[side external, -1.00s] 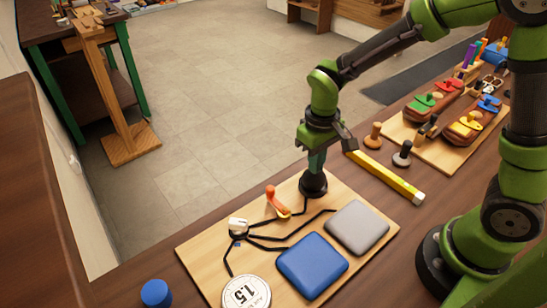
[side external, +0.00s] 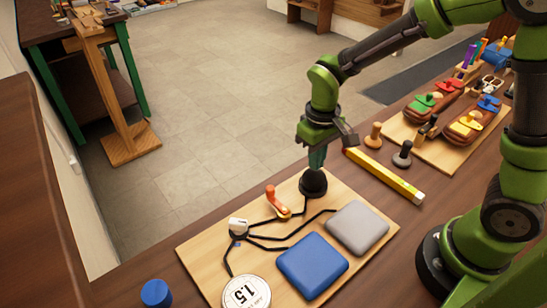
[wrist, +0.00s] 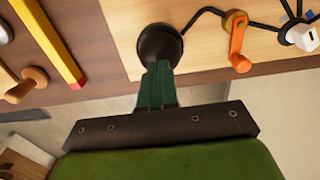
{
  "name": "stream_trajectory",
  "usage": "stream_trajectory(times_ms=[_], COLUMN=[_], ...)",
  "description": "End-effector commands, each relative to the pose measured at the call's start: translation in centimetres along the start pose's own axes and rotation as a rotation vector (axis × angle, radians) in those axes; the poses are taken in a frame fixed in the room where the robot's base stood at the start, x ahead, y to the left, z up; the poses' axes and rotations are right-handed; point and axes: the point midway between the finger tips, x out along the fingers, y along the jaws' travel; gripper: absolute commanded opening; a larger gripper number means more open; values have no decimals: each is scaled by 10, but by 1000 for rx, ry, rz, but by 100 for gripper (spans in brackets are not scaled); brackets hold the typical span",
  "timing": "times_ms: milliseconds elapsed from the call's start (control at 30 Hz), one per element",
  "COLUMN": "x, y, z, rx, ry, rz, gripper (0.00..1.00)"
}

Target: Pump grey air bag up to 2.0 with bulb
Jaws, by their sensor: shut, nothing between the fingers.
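The black bulb (side external: 313,186) sits at the back edge of the wooden board (side external: 205,259). My gripper (side external: 315,168) is shut and points down, its fingertips at the top of the bulb; the wrist view shows the bulb (wrist: 160,44) right at the fingertips (wrist: 158,65). The grey air bag (side external: 357,227) lies at the board's right, beside the blue bag (side external: 312,265). A white dial (side external: 246,294) reads 1.5 at the front. An orange lever (side external: 277,201) and a white valve knob (side external: 238,227) sit on the black tubing. Contact pressure on the bulb cannot be told.
A second board with coloured parts (side external: 450,124) is at the back right. A blue cylinder (side external: 156,293) stands at the front left.

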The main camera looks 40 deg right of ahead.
Motion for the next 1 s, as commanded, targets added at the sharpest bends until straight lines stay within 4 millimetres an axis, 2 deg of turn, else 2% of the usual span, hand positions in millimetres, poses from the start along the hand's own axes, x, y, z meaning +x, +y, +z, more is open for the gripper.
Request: stream_trajectory(times_ms=[733, 1000], x=[31, 26], y=[0, 0], z=[0, 0], rx=[1, 0], ry=[-2, 1], rz=[0, 0], gripper=[0, 0])
